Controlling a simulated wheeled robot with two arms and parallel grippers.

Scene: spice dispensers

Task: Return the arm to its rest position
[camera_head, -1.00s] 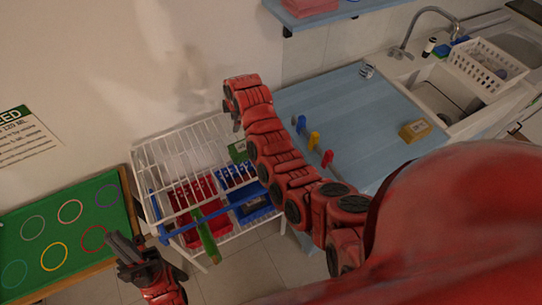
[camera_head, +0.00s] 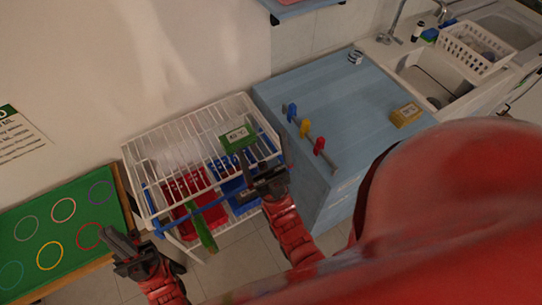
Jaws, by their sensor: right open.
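My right gripper (camera_head: 258,170) is over the front right corner of the white wire rack (camera_head: 185,125), its dark fingers open. A green box with a white label (camera_head: 238,138) is at the rack's top right, just beyond the fingers; whether they touch it is unclear. My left gripper (camera_head: 120,243) is at lower left, between the green board and the rack. Its dark fingers look close together, but I cannot tell if they are shut. I see nothing held in it.
The rack holds a red bin (camera_head: 190,187) and a blue bin (camera_head: 230,187). A green board with rings (camera_head: 70,235) is left. Floor shows between rack and counter.

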